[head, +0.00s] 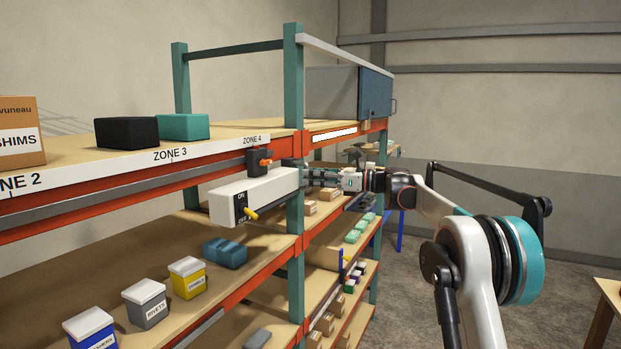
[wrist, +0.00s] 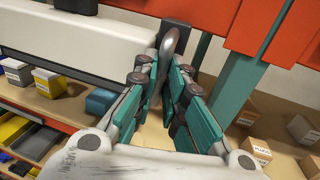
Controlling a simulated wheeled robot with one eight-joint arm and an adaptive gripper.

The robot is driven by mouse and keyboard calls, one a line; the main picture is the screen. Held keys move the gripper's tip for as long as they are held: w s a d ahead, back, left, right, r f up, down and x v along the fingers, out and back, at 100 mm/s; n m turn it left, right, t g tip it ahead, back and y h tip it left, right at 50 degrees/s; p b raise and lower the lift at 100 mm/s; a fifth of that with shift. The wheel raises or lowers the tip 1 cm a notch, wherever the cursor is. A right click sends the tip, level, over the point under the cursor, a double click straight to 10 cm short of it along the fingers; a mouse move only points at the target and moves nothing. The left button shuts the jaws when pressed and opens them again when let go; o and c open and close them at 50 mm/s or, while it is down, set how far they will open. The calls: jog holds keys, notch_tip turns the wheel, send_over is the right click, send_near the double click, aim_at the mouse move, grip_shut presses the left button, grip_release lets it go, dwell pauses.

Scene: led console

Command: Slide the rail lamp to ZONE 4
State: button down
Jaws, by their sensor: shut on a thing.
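The rail lamp (head: 262,196) is a long white box hanging from a black carriage (head: 259,161) with an orange knob, on the grey rail (head: 120,193) along the shelf edge. The carriage stands just below the ZONE 4 label (head: 252,140). The lamp's near end has a dark ON/OFF plate with a yellow lever (head: 251,214). My gripper (head: 312,176) is at the lamp's far right end. In the wrist view, the fingers (wrist: 165,75) are shut on a grey handle (wrist: 172,48) beside the white lamp body (wrist: 100,38); the exact contact is partly hidden.
A green upright post (head: 293,100) stands close by my gripper. ZONE 3 (head: 170,154) and ZONE 2 labels are farther left. A black box (head: 127,132) and a teal box (head: 183,126) sit on the shelf above. Small bins (head: 187,278) stand on the shelf below.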

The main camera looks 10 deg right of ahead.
jog(key=shift+w+d+r, duration=0.1)
jog(key=shift+d+r, duration=0.05)
jog(key=c, duration=2)
grip_release()
jog(key=o, duration=0.3)
jog(key=shift+w, duration=0.1)
jog(key=shift+o, duration=0.2)
jog(key=v, duration=1.2)
